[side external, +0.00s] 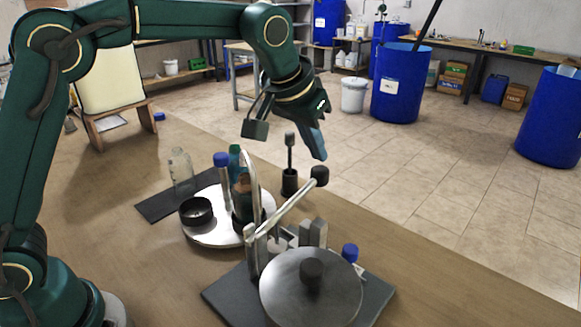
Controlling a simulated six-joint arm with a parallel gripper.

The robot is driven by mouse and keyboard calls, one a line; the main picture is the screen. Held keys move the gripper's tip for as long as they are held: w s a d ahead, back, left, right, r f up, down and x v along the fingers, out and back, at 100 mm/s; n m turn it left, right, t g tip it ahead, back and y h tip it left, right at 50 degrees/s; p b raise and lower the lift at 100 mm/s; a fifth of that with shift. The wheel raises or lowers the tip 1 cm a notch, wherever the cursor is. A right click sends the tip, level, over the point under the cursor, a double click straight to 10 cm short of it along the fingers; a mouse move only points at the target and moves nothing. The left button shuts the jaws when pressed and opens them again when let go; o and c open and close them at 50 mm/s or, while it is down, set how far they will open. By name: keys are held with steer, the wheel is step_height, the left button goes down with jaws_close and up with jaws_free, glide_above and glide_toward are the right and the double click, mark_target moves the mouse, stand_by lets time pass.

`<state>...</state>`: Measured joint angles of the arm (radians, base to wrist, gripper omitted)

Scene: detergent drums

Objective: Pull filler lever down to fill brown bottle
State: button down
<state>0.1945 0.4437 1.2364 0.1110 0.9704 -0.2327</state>
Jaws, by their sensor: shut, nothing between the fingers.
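The filler lever (290,207) is a pale metal bar ending in a black knob (320,175). It slants up and to the right from a post on the filling stand. The brown bottle (242,205) stands on a round metal plate (208,236), partly hidden behind a curved metal tube (252,172). My gripper (319,157) is shut and empty. Its blue-grey fingers point down and appear just above the knob in the picture, with a visible gap; I cannot tell the depth between them.
A clear bottle (181,171) stands on a dark mat at the left. A black-handled tool stands in a holder (289,182). A large metal disc (311,287) is in front.

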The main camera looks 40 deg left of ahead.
steer(key=shift+r, duration=1.95)
steer(key=shift+a+r, duration=0.1)
steer(key=shift+r, duration=0.05)
steer(key=s+a+r+t, duration=0.1)
steer(key=s+a+r, duration=0.15)
steer(key=s, duration=0.25)
steer(key=s+a+r, duration=0.2)
steer(key=s+r, duration=0.1)
steer(key=s, duration=0.2)
steer(key=s+a+f+g, duration=0.1)
steer(key=s+f, duration=1.1)
steer(key=s, duration=0.2)
steer(key=shift+s, duration=0.2)
steer(key=shift+a, duration=0.15)
